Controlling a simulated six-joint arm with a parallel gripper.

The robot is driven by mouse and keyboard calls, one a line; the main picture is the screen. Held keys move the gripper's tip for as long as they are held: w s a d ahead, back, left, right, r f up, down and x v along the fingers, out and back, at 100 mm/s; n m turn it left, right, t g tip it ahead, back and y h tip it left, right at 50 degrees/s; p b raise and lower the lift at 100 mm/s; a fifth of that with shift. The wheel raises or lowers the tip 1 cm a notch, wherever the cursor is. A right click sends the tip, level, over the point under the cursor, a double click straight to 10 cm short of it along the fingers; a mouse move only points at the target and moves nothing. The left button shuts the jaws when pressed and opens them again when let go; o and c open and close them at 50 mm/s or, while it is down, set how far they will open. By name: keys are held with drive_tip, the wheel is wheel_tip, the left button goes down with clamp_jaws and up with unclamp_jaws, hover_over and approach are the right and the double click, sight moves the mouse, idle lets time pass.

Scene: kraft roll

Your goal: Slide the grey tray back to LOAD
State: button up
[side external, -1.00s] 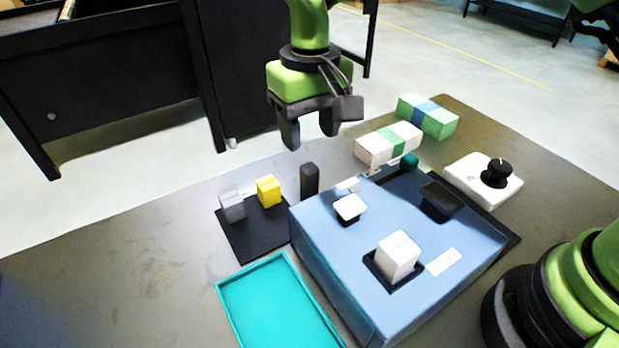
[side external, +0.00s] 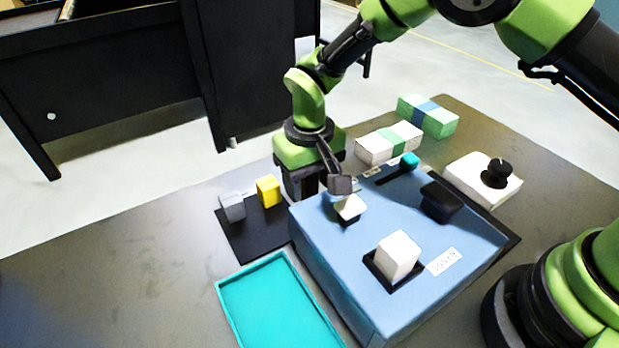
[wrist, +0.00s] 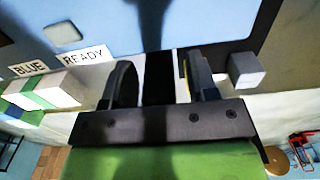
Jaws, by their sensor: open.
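My gripper (side external: 304,192) is low at the far left edge of the blue box (side external: 340,270). In the wrist view, its open fingers (wrist: 159,88) straddle a dark upright post (wrist: 157,90), with gaps on both sides. The post is hidden behind my gripper in the side view. No piece clearly reads as a grey tray. A dark shallow holder (side external: 377,272) on the box top carries a white block (side external: 399,254). A white label (side external: 445,261) lies beside it; its text is unclear.
A black mat (side external: 255,240) holds a grey cube (side external: 232,205) and a yellow block (side external: 268,191). A teal tray (side external: 280,305) lies in front. Banded blocks (side external: 388,147) and a white dial unit (side external: 483,180) stand behind. A teal knob (side external: 409,160) sits by a slot.

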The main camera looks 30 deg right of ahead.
clamp_jaws()
drive_tip(key=d, duration=2.3)
drive_tip(key=shift+d, duration=0.35)
unclamp_jaws()
wheel_tip(320, 180, up, 10)
drive_tip(key=shift+r, duration=0.1)
